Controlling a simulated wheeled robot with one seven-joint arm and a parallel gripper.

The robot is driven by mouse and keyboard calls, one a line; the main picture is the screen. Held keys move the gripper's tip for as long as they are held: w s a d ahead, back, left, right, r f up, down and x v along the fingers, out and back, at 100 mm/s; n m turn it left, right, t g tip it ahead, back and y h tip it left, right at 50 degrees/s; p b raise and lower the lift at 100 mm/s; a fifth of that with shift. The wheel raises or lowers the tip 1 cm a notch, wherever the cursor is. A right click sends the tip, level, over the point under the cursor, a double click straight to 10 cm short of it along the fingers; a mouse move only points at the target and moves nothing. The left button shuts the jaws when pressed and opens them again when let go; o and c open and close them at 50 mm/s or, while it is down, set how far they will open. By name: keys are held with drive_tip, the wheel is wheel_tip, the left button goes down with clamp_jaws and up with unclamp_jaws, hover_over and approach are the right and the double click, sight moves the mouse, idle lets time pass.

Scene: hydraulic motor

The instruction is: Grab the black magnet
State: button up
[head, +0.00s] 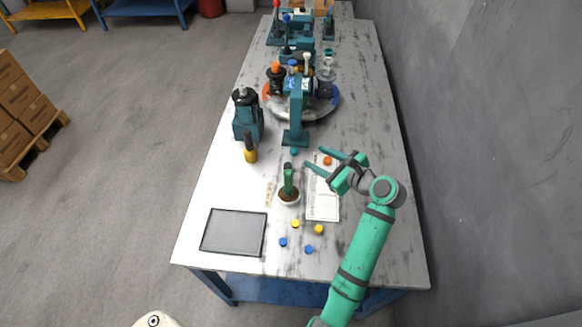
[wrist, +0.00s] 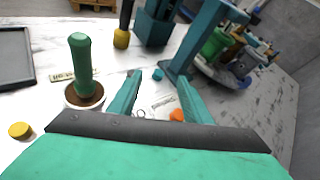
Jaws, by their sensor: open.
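I cannot make out a piece that is clearly a black magnet. My gripper (head: 314,158) is open and empty above the table's right middle, its two teal fingers pointing left.
A dark tray (head: 234,232) and several blue and yellow caps (head: 319,229) lie at the front. Teal machines (head: 295,125) and a round turntable (head: 330,107) stand behind. The front right is clear.

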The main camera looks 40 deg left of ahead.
sight(288, 166)
drive_tip(key=s+f, duration=0.1)
drive_tip(key=s+f+g, duration=0.2)
drive_tip(key=shift+d+m+h, duration=0.3)
drive_tip(key=shift+d+h, duration=0.05)
drive_tip(key=shift+h, duration=0.05)
drive_tip(key=shift+g, duration=0.3)
drive_tip(key=x, duration=0.4)
drive_tip(key=shift+a+f, duration=0.1)
drive_tip(key=shift+f, duration=0.1)
drive_tip(key=shift+x, duration=3.1)
drive_tip(key=shift+w+a+r, duration=0.1)
drive_tip(key=shift+w+r, duration=0.05)
drive_tip(key=shift+w, duration=0.1)
drive_tip(key=shift+d, duration=0.25)
drive_tip(key=shift+c, duration=1.1)
drive_tip(key=shift+s+a, duration=0.3)
drive_tip(key=shift+a, duration=0.1)
drive_tip(key=c, duration=0.9)
